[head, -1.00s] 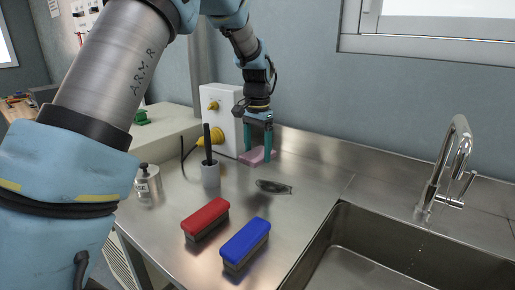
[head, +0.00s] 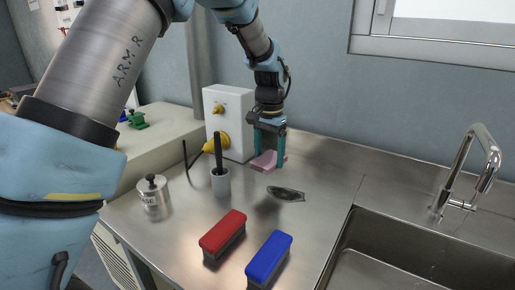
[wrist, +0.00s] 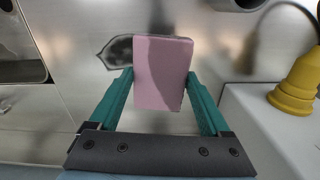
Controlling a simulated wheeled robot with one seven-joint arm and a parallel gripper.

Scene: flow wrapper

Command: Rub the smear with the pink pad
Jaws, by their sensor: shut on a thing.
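My gripper (head: 270,160) is shut on the pink pad (head: 263,164), near the back wall. In the wrist view the pad (wrist: 163,72) is held between the two teal fingertips (wrist: 160,88). The smear (head: 286,194) is a dark, grey-edged patch on the steel counter, in front of the pad and a little right of it in the head view. In the wrist view the smear (wrist: 118,50) lies left of the pad, which may hide part of it. The pad is apart from the smear in the head view. I cannot tell whether it touches the counter.
A grey cup with a black-handled tool (head: 220,182) and a lidded metal pot (head: 152,192) stand left. A red brush (head: 223,233) and a blue brush (head: 269,259) lie in front. The sink (head: 385,240) is right.

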